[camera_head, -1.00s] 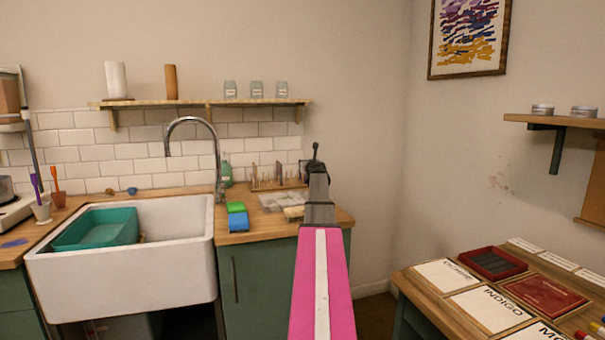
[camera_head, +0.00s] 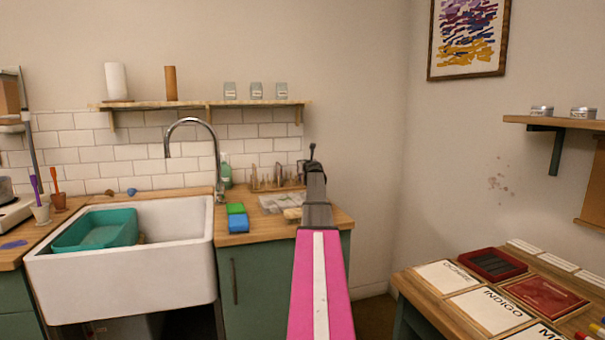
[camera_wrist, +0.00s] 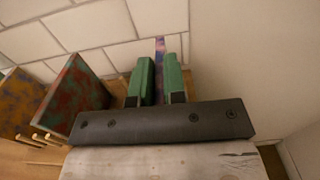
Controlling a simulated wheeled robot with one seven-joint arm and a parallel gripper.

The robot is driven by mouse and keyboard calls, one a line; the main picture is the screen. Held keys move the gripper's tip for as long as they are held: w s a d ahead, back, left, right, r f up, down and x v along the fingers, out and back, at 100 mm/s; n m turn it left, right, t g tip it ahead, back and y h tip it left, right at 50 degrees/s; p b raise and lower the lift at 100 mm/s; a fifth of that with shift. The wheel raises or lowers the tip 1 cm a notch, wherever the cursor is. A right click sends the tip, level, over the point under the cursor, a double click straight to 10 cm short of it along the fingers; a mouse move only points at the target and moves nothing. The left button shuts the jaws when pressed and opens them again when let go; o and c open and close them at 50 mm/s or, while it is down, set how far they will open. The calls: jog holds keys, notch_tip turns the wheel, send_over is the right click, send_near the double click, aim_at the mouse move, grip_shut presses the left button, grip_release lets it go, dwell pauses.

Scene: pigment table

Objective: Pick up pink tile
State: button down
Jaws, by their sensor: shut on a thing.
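A thin pinkish-purple tile (camera_wrist: 160,46) stands edge-on between the green fingers of my gripper (camera_wrist: 160,76) in the wrist view. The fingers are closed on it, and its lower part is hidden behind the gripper. Its face cannot be seen. In the head view my gripper (camera_head: 313,152) is at the back right end of the counter, by the wooden rack (camera_head: 266,187). The tile cannot be made out there.
A red-green blotched tile (camera_wrist: 76,97) and a yellow-purple tile (camera_wrist: 18,103) stand in wooden pegs left of my gripper. White wall tiles are close behind, with a plain wall at right. Green and blue blocks (camera_head: 237,223) lie beside the sink (camera_head: 120,285).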

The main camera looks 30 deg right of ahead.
notch_tip(320, 180, up, 10)
jog(key=shift+r, duration=0.1)
dwell(0.4)
dwell(1.0)
